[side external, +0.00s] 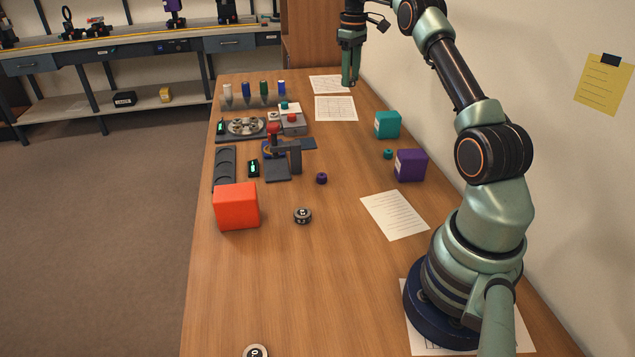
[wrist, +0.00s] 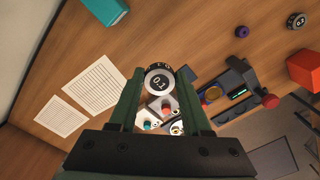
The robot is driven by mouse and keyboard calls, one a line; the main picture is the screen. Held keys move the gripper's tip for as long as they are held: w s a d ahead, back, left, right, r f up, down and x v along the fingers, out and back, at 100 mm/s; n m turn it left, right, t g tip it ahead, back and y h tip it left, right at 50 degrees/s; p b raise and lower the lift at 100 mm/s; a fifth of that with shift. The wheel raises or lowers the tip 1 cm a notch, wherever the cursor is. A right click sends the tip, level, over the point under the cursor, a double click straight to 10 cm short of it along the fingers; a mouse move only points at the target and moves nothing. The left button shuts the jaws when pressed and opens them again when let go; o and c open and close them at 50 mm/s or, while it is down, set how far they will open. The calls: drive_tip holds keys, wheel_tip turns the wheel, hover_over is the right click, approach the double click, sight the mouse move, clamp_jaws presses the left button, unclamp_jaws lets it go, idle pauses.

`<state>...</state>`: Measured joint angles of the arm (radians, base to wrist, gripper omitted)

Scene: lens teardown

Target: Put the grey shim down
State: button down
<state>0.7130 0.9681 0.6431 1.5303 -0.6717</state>
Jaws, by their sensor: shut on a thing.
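My gripper (side external: 350,82) is raised above the far end of the wooden table, pointing down. In the wrist view my gripper (wrist: 160,76) is shut on the grey shim (wrist: 158,83), a small round piece with a pale ring and a dark label that seems to read 0.1. The shim sits between the two green fingertips. In the side view the shim is too small or hidden to make out. The gap between it and the tabletop is hard to judge.
Two similar round pieces stand on the table, one mid-table (side external: 303,216) and one at the near edge (side external: 256,351). An orange-red box (side external: 236,207), a teal box (side external: 388,124) and a purple box (side external: 410,165) stand around. White sheets (side external: 336,108) lie near my gripper.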

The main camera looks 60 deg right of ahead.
sight(346, 143)
wheel_tip(346, 143, down, 18)
drive_tip(key=shift+f, duration=0.1)
idle(0.4)
drive_tip(key=shift+c, duration=1.8)
unclamp_jaws()
drive_tip(key=shift+f, duration=0.15)
